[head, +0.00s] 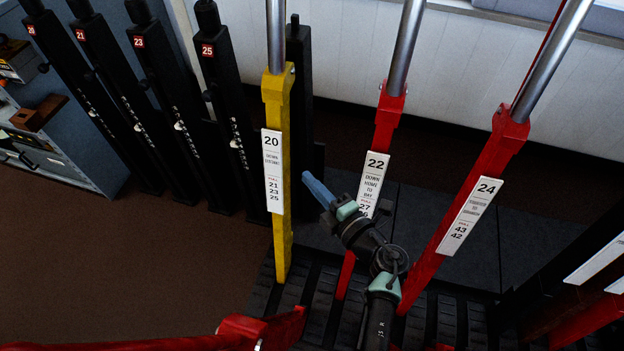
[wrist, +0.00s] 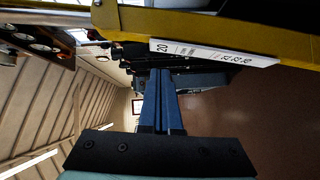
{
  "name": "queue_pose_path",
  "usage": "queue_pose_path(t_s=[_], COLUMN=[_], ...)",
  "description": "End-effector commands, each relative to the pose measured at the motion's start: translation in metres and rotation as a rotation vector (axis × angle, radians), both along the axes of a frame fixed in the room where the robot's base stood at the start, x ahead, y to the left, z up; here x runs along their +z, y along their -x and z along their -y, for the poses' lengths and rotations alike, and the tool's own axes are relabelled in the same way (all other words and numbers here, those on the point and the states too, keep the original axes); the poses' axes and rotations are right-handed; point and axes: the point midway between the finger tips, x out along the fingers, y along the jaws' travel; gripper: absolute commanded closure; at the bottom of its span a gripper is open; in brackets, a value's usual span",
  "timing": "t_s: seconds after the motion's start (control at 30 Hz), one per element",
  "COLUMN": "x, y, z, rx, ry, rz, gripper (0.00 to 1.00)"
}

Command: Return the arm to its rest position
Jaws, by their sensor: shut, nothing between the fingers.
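My gripper (head: 318,190) is shut and empty, its blue fingers pointing up and left in the head view. The fingers show in the middle of the wrist view (wrist: 163,100). In the head view they end just right of the yellow lever 20 (head: 279,100), with a small gap apparent between them. My arm rises from the bottom of the head view and passes in front of the red lever 22 (head: 388,115). In the wrist view the yellow lever (wrist: 230,28) with its white plate runs across the top, above the fingers.
The red lever 24 (head: 505,140) leans close to the right of my arm. Several black levers (head: 222,75) stand at the left. A grey cabinet (head: 80,140) is at the far left. Brown floor (head: 130,260) is open at the lower left.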

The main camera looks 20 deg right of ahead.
Motion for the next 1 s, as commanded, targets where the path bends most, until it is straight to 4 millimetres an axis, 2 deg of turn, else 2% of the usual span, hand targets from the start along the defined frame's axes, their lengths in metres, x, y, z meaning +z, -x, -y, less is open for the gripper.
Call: queue_pose_path(t_s=[0.47,0.57,0.67,0.77,0.8,0.87,1.0], x=[0.0,0.012,0.048,0.111,0.14,0.187,0.295], y=[0.001,-0.004,-0.019,-0.037,-0.043,-0.049,-0.047], z=[-0.001,0.001,0.007,0.015,0.018,0.02,0.021], rx=[0.003,-0.009,-0.049,-0.113,-0.142,-0.181,-0.25], ry=[0.0,0.001,-0.008,-0.038,-0.061,-0.104,-0.259], rz=[-0.001,0.024,0.101,0.228,0.286,0.377,0.58], gripper=[1.0,1.0,1.0,1.0,1.0,1.0,1.0])
